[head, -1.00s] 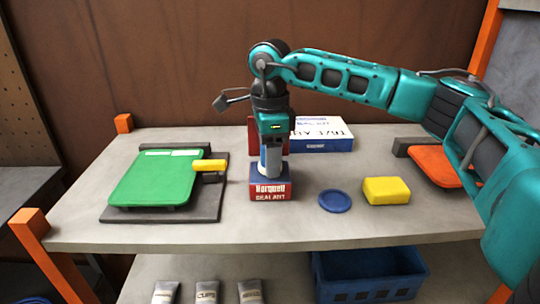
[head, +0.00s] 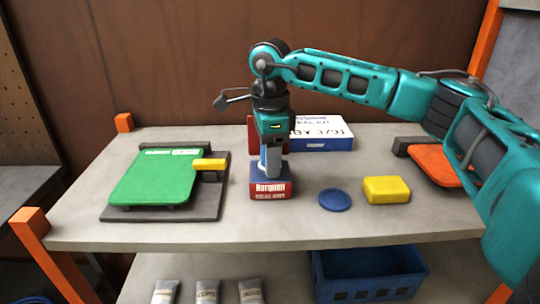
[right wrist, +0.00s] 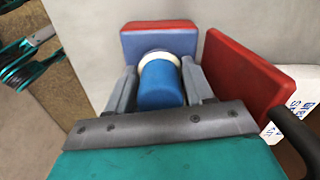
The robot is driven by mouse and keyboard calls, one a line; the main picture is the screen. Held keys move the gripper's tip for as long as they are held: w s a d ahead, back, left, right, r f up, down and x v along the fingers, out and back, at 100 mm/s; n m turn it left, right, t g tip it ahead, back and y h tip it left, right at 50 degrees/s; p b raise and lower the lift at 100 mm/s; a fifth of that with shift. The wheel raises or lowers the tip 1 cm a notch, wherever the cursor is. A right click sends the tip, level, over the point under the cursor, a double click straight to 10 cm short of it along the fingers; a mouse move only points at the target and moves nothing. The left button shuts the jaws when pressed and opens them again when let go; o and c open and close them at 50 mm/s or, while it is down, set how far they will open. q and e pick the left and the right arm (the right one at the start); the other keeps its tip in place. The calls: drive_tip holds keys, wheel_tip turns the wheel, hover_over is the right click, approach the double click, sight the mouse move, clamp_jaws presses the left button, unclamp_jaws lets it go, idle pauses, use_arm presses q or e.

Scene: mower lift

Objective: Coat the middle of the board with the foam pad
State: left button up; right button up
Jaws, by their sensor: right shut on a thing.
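My right gripper (head: 272,165) points down and is shut on the blue handle (right wrist: 160,86) of the foam pad, with a pale ring at its far end. It is over the red and blue sealant box (head: 270,190), which stands open with its red lid upright behind. The box's red and blue edge (right wrist: 158,38) shows beyond the pad in the right wrist view. The pad's face is hidden, so I cannot tell whether it touches the sealant. The green board (head: 150,182) lies on a dark base (head: 212,207) at the left. My left gripper is not in view.
A yellow clamp handle (head: 208,164) is at the board's right edge. A blue disc (head: 335,200) and yellow sponge (head: 386,189) lie right of the box. A white and blue carton (head: 322,133) is behind. An orange thing (head: 435,166) lies far right. Tubes and a blue crate are below.

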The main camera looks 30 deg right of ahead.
wheel_tip(320, 180, up, 5)
drive_tip(key=p, duration=0.3)
drive_tip(key=shift+f+p, duration=0.15)
drive_tip(key=shift+p, duration=0.25)
drive_tip(key=shift+r+p, duration=0.8)
drive_tip(key=shift+r, duration=0.35)
